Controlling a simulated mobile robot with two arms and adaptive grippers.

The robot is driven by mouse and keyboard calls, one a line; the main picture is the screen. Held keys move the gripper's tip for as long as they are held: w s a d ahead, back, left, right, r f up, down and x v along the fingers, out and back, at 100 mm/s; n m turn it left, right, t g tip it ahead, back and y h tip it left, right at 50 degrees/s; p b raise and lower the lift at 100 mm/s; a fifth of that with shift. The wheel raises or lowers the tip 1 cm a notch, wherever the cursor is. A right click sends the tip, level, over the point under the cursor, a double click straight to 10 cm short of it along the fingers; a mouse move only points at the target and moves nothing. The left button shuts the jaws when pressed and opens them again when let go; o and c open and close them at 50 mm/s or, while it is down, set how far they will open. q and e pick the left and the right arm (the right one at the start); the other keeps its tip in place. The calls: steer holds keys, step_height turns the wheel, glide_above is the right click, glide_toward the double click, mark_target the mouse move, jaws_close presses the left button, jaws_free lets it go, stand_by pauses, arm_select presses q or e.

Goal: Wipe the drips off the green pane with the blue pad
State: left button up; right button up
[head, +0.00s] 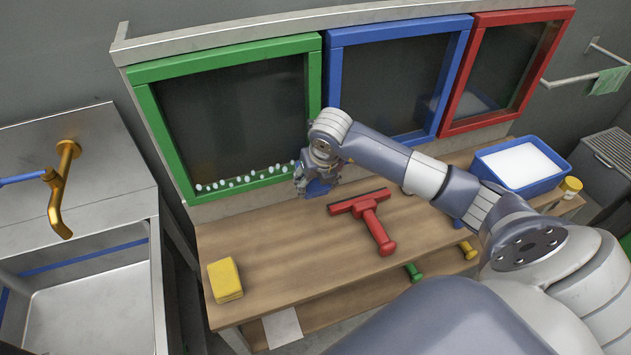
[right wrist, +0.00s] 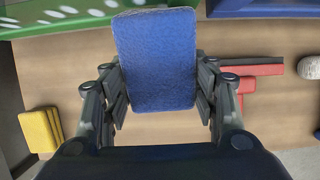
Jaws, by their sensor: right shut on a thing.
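The green pane (head: 232,108) stands upright at the back left in a green frame. A row of white drips (head: 245,178) lies along its lower edge; a few also show on the green at the top left of the right wrist view (right wrist: 60,12). My right gripper (head: 314,184) is shut on the blue pad (right wrist: 157,60), with one finger at each side of it. The pad (head: 319,188) hangs just in front of the lower right corner of the green frame. I cannot tell whether it touches the frame. My left gripper is not in view.
A red squeegee (head: 370,214) and a yellow sponge (head: 225,280) lie on the wooden bench (head: 290,240). A blue tub (head: 520,165) with white contents stands at the right end. Blue and red framed panes stand right of the green one. A sink with a brass tap (head: 60,190) is at left.

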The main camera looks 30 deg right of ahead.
steer(key=shift+w+r, duration=0.1)
steer(key=w+a+b, duration=0.1)
steer(key=a, duration=0.6)
steer(key=shift+w, duration=0.25)
stand_by(0.4)
steer(key=w+a+b, duration=0.2)
steer(key=a+b, duration=0.1)
steer(key=a, duration=0.7)
steer(key=w+a+b, duration=0.3)
steer(key=a, duration=0.7)
steer(key=shift+b, duration=0.35)
stand_by(1.1)
steer(key=shift+d, duration=0.1)
steer(key=s+a, duration=0.1)
steer(key=s, duration=0.6)
steer(key=shift+a+p, duration=0.3)
steer(key=shift+p, duration=0.1)
